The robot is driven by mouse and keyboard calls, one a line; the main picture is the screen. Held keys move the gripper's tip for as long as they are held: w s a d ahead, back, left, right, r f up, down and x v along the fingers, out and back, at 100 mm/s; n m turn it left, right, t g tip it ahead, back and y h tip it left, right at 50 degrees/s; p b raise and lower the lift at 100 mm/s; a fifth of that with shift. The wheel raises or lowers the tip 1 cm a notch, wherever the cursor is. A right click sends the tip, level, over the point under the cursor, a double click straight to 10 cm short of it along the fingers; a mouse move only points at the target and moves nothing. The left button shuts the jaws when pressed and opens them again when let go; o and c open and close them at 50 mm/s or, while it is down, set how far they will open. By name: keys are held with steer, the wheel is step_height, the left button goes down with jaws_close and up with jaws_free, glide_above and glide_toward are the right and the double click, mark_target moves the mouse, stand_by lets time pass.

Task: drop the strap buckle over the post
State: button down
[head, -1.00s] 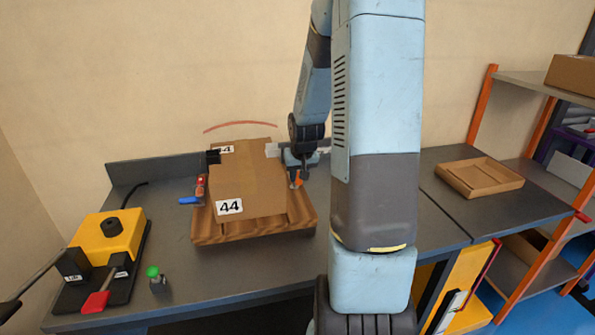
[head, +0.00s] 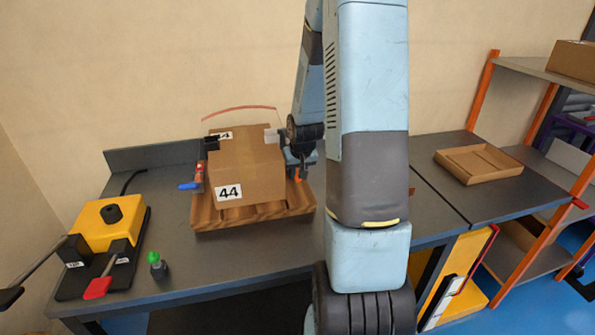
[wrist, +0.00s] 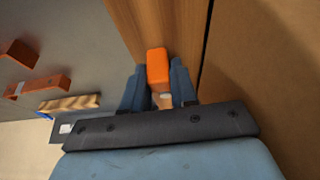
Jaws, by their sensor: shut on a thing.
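A cardboard box (head: 250,178) labelled 44 sits on a wooden base (head: 225,220) on the grey bench. A thin reddish strap (head: 240,107) arches above the box in the head view. My gripper (head: 299,172) is low at the right side of the box, pointing down. Its fingers (wrist: 159,88) are close together in the wrist view. An orange block (wrist: 157,66), apparently the strap buckle, shows between and just past the fingertips, over the wood beside the box. It also shows in the head view (head: 298,175). The grip itself is partly hidden, and I cannot make out the post.
A red and blue handled piece (head: 196,178) is at the left of the box. A yellow bender (head: 110,225) with levers and a green-capped bottle (head: 156,265) stand further left. An open cardboard tray (head: 478,163) lies on the right bench, beside shelving. The bench front is clear.

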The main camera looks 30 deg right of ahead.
steer(key=c, duration=0.8)
jaws_free()
steer(key=shift+r, duration=0.1)
steer(key=v, duration=1.3)
steer(key=shift+s+r, duration=0.15)
steer(key=shift+a, duration=0.15)
steer(key=s+a+r+n, duration=0.1)
steer(key=s+a+r, duration=0.6)
steer(key=s, duration=0.3)
steer(key=s+a+r+n+t+y, duration=0.1)
steer(key=s+a+r+n, duration=0.1)
steer(key=s+a+r, duration=0.6)
steer(key=s+a, duration=0.1)
steer(key=s, duration=0.1)
steer(key=shift+s+r, duration=0.25)
